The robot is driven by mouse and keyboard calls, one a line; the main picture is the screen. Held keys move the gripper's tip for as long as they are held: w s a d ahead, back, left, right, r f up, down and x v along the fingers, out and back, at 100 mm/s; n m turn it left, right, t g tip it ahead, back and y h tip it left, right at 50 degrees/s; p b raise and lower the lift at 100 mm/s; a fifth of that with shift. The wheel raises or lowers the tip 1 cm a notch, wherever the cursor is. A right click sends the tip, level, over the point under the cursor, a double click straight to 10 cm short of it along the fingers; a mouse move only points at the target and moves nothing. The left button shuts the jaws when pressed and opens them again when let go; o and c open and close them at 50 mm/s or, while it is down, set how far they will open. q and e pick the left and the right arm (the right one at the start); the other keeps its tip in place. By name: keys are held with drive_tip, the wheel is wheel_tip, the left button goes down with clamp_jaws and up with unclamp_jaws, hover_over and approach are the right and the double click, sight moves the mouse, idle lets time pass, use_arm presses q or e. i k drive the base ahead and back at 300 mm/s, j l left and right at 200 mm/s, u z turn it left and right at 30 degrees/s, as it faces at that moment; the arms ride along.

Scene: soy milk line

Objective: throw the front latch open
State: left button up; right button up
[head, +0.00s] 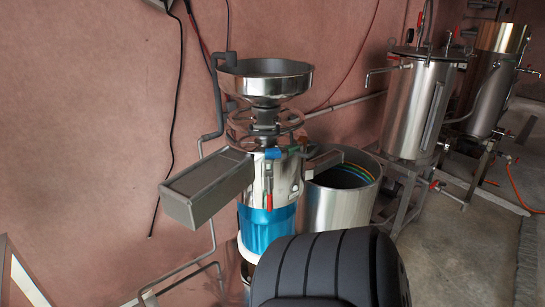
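The soy milk grinder stands by the wall, with a steel hopper (265,83) on top, a steel body (284,180) and a blue lower housing (266,228). A small latch with a red handle (268,201) hangs upright on the front of the body. Another red-tipped part (309,168) shows at the body's right side, and a blue handle (273,153) is near the lid. I cannot tell from here whether the front latch is fastened. Neither of my grippers is in view.
A grey box-shaped chute (208,186) sticks out to the left of the grinder. An open steel drum (341,207) stands at its right. A steel tank (414,112) on a frame stands farther right. Pipes run along the wall. The floor at right (470,265) is clear.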

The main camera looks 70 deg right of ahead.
sight(269, 195)
drive_tip(key=z, duration=2.25)
